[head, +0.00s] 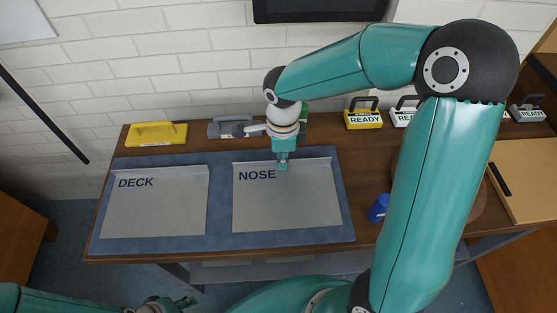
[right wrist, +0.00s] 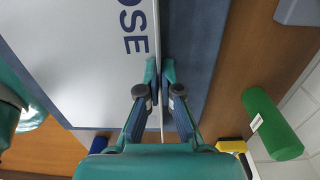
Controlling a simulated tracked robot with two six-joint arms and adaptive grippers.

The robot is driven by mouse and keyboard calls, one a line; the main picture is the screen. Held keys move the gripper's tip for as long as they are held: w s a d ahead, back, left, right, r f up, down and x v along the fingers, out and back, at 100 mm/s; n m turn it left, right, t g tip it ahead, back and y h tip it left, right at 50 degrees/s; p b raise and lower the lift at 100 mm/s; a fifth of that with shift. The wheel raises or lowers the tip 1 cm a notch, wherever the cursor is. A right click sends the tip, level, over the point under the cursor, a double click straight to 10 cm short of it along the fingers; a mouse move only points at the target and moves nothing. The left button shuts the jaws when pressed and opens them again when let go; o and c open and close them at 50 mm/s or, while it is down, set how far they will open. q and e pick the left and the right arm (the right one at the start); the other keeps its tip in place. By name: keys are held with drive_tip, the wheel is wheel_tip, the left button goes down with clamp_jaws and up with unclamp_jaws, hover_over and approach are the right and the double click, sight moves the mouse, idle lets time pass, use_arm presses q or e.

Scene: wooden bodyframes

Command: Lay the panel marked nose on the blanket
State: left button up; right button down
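The grey panel marked NOSE (head: 285,205) lies flat on the right part of the blue blanket (head: 220,238), its raised lip along the far edge. My right gripper (head: 282,166) points down at that lip, right of the lettering. In the right wrist view its fingers (right wrist: 159,72) are close together, one on each side of the lip of the nose panel (right wrist: 85,50), and look shut on it. The panel marked DECK (head: 158,208) lies on the left part of the blanket. My left gripper (head: 184,302) is at the bottom edge, partly cut off; its opening is unclear.
A yellow-handled tool (head: 156,134) and a grey one (head: 231,128) stand behind the blanket. A green cylinder (right wrist: 272,122) is near my right gripper. A blue object (head: 378,207) sits right of the blanket. READY blocks (head: 363,118) line the back right.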

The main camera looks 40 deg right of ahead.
drive_tip(key=shift+b, duration=0.35)
idle(0.4)
idle(0.3)
drive_tip(key=c, duration=0.7)
unclamp_jaws()
drive_tip(key=shift+f, duration=0.1)
drive_tip(key=shift+s, duration=0.1)
drive_tip(key=shift+r+p, duration=2.25)
drive_tip(key=shift+r, duration=1.3)
